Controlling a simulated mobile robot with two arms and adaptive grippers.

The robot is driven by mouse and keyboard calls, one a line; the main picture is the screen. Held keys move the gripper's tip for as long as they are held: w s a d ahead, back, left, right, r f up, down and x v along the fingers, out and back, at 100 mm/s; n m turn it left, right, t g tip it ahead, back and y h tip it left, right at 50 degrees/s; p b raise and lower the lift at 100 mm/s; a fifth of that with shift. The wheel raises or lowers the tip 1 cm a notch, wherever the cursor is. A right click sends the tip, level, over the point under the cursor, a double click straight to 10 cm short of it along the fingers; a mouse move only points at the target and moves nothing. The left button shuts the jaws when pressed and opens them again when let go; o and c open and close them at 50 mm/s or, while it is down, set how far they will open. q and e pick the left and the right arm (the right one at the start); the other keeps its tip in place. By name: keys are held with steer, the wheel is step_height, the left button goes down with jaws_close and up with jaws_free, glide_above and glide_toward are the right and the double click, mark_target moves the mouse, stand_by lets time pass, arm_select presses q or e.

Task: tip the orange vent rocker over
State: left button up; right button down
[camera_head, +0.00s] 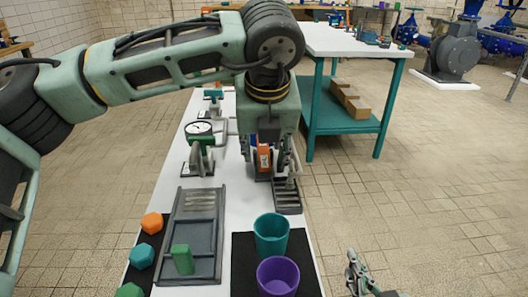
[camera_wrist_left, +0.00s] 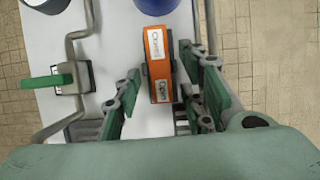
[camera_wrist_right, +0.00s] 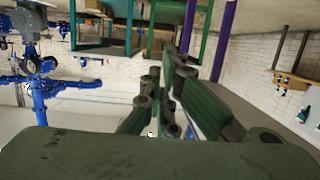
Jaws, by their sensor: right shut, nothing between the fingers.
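The orange vent rocker (camera_head: 264,158) is on the narrow white bench, partly hidden by my left gripper in the head view. In the left wrist view the rocker (camera_wrist_left: 158,62) shows two white labels, one reading "Open". My left gripper (camera_head: 276,172) points down over it. Its fingers (camera_wrist_left: 160,85) are spread, one on each side of the rocker in the picture, with nothing held. I cannot tell whether a finger touches it. My right gripper (camera_head: 355,270) is shut and empty, off the bench's right side at the lower right. Its fingers also show in the right wrist view (camera_wrist_right: 165,100).
A teal cup (camera_head: 271,234) and a purple cup (camera_head: 278,277) stand near the front on a black mat. A grey tray (camera_head: 212,240) with a green block (camera_head: 182,260) lies left of them. A gauge (camera_head: 199,129) and a green-handled lever (camera_wrist_left: 52,80) are left of the rocker.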

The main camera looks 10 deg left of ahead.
arm_select(q)
steer(key=shift+f, duration=0.1)
arm_select(e)
steer(key=shift+r, duration=0.15)
arm_select(q)
steer(key=shift+c, duration=0.7)
jaws_close()
steer(key=shift+w+r+g+p, duration=0.15)
steer(key=shift+r+g+p, duration=0.1)
steer(key=shift+g+p, duration=0.7)
steer(key=g+p, duration=0.1)
steer(key=p, duration=0.2)
steer(key=shift+w+r, duration=0.15)
steer(key=shift+r, duration=0.05)
steer(key=shift+w+g+h+p, duration=0.1)
steer(key=shift+g+h+p, duration=0.35)
steer(key=shift+p, duration=0.8)
steer(key=shift+f+g, duration=0.15)
steer(key=shift+g, duration=0.15)
arm_select(e)
steer(key=s+d+f+g+h, duration=0.1)
steer(key=s+d+f+g, duration=0.2)
steer(key=s+f+g, duration=0.3)
steer(key=s+d+f+g+h, duration=0.2)
steer(key=s+f+g, duration=0.3)
steer(key=s+f, duration=0.5)
steer(key=shift+d+m+g, duration=0.3)
steer(key=shift+d+g, duration=0.1)
steer(key=shift+d, duration=0.15)
